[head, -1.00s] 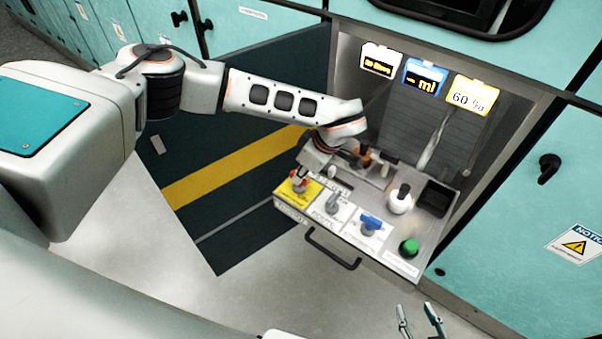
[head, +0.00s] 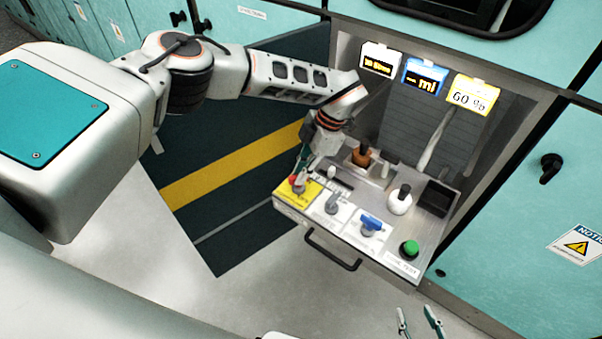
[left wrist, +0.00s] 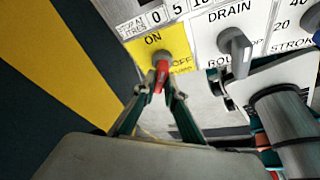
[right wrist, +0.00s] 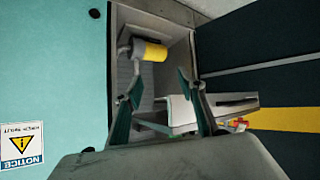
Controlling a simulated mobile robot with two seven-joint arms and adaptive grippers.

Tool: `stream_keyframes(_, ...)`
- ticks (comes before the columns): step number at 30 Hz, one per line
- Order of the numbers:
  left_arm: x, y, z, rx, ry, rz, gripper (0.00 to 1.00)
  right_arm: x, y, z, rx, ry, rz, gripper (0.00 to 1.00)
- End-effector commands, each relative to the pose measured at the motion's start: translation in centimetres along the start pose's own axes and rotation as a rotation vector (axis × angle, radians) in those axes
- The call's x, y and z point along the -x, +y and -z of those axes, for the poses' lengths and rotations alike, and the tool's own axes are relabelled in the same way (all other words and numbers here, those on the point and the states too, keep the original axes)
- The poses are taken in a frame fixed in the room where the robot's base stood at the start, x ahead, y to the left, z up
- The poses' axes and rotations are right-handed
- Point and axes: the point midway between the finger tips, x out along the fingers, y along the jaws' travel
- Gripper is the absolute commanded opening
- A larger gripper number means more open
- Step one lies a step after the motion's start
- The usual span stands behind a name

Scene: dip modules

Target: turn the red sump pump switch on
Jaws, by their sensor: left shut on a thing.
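The red sump pump switch (head: 297,184) sits on the yellow plate at the left front corner of the panel. In the left wrist view its red handle (left wrist: 160,77) points down the picture from a grey hub. The word ON is above the hub and OFF to its right. My left gripper (head: 301,176) reaches down to the switch from behind. In the left wrist view its fingers (left wrist: 159,88) are closed around the red handle, one on each side. My right gripper (head: 420,322) is open and empty at the bottom of the head view, apart from the panel; its spread fingers show in the right wrist view (right wrist: 160,88).
To the right on the panel are a grey drain knob (head: 332,203), a blue-handled valve (head: 370,224) and a green button (head: 409,248). Behind them stand a brown-based knob (head: 362,155) and a white one (head: 401,200). A black drawer handle (head: 333,250) juts out in front.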

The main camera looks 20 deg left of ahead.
Motion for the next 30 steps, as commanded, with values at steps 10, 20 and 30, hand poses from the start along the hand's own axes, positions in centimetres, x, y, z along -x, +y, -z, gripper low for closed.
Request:
stream_keyframes(10, -0.06, 0.26, 0.03, 0.294, 0.0, 0.122, 0.0, -0.29, 0.24, -0.22, 0.007, 0.0, -0.005, 0.4)
stream_keyframes(20, -0.01, 0.37, 0.11, 0.488, -0.001, 0.203, 0.0, -0.32, 0.34, -0.09, 0.009, 0.002, -0.006, 0.4)
stream_keyframes(30, -0.04, 0.37, 0.1, 0.566, -0.001, 0.235, 0.0, -0.33, 0.36, 0.0, 0.008, 0.005, -0.006, 0.4)
